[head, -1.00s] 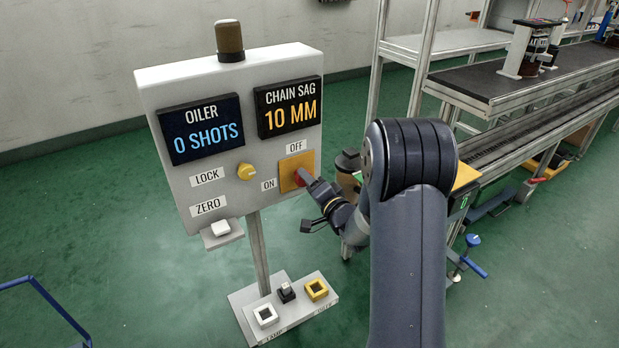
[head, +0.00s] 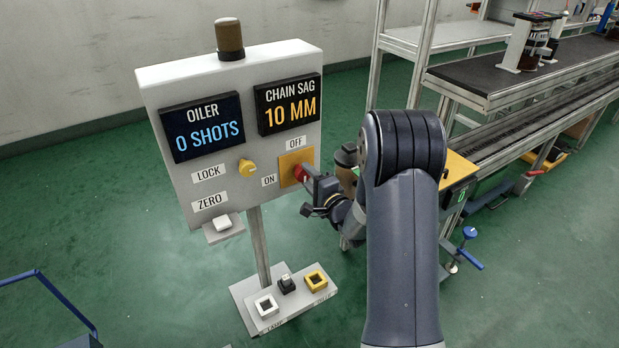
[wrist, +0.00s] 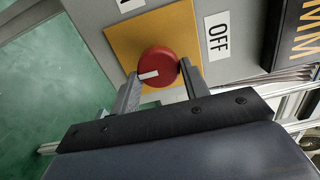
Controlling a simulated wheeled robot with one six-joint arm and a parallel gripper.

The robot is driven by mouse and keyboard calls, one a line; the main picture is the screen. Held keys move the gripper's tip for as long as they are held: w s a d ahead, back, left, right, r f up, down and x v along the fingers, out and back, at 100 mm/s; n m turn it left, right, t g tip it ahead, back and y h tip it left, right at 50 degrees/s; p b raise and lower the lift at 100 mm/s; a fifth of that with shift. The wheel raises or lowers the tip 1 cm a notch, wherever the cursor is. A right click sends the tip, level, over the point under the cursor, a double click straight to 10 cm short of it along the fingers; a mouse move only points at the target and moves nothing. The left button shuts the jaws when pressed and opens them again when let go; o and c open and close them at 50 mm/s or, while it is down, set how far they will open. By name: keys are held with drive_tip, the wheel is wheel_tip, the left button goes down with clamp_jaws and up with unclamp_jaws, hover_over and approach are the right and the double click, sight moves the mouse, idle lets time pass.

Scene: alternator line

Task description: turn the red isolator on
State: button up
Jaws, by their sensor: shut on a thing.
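The red isolator (head: 300,172) is a round red knob on a yellow-orange plate (head: 288,160), at the lower right of the grey panel. In the wrist view the knob (wrist: 165,62) shows a short white mark, pointing left in that picture. The OFF label (head: 295,143) is above the plate and the ON label (head: 269,180) is to its left. My gripper (wrist: 160,82) has one finger on each side of the knob and is shut on it. In the head view my gripper (head: 310,182) comes in from the right and covers part of the knob.
The panel also carries a yellow LOCK knob (head: 246,168), a white ZERO button (head: 222,222) and two displays reading 0 SHOTS and 10 MM. A base with several small blocks (head: 266,306) stands below. A conveyor (head: 500,85) runs at the right. Green floor is open at left.

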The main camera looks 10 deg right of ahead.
drive_tip(key=o, duration=0.9)
drive_tip(key=shift+o, duration=0.2)
drive_tip(key=p+v, duration=0.1)
drive_tip(key=v, duration=0.9)
drive_tip(key=shift+s, duration=0.35)
drive_tip(key=b+x, duration=0.1)
drive_tip(key=x, duration=1)
drive_tip(key=shift+d, duration=0.1)
drive_tip(key=shift+s, duration=0.1)
